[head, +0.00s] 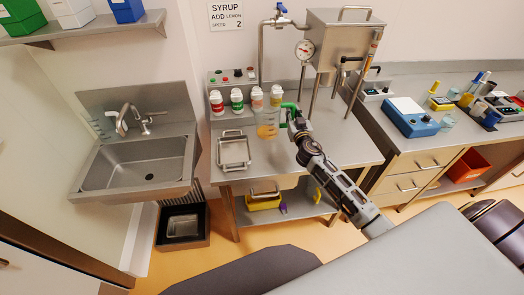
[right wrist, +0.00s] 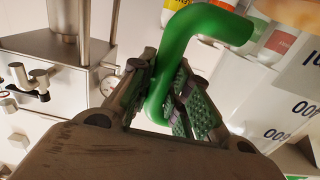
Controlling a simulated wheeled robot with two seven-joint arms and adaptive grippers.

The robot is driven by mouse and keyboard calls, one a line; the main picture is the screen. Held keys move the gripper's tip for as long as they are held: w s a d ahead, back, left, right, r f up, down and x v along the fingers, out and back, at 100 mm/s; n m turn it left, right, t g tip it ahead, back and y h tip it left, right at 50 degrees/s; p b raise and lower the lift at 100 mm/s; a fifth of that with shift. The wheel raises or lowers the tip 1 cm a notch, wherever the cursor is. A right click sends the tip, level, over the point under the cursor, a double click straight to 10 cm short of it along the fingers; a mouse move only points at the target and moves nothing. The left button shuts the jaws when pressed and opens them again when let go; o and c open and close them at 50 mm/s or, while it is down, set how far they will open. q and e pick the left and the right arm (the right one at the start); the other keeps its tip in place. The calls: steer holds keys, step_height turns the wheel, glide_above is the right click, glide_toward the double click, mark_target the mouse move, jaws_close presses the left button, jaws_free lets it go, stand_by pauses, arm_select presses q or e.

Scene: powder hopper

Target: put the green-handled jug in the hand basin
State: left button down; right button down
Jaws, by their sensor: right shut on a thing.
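The green-handled jug (head: 267,131) is a clear vessel with some amber liquid or tint low in it, in the head view above the steel bench. My right gripper (head: 292,117) is shut on its green handle. In the right wrist view the green handle (right wrist: 178,50) passes between the finger pads of the gripper (right wrist: 170,98), and part of the clear marked wall shows at right. I cannot tell whether the jug touches the bench. The hand basin (head: 135,165) is a steel sink on the left wall with a tap, and its bowl looks empty. My left gripper is not in view.
Several white-capped bottles (head: 237,100) stand behind the jug. A steel wire-handled tray (head: 234,150) lies on the bench between jug and basin. The steel hopper (head: 338,40) with its gauge stands behind right. A gap separates bench and basin, with a dark bin (head: 183,227) below.

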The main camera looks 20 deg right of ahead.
stand_by(0.7)
steer(key=shift+f+b, duration=0.7)
steer(key=shift+f, duration=2.15)
steer(key=shift+f+b, duration=0.6)
steer(key=shift+f, duration=1.5)
steer(key=shift+f, duration=0.15)
steer(key=c, duration=1.4)
jaws_free()
steer(key=shift+o, duration=0.2)
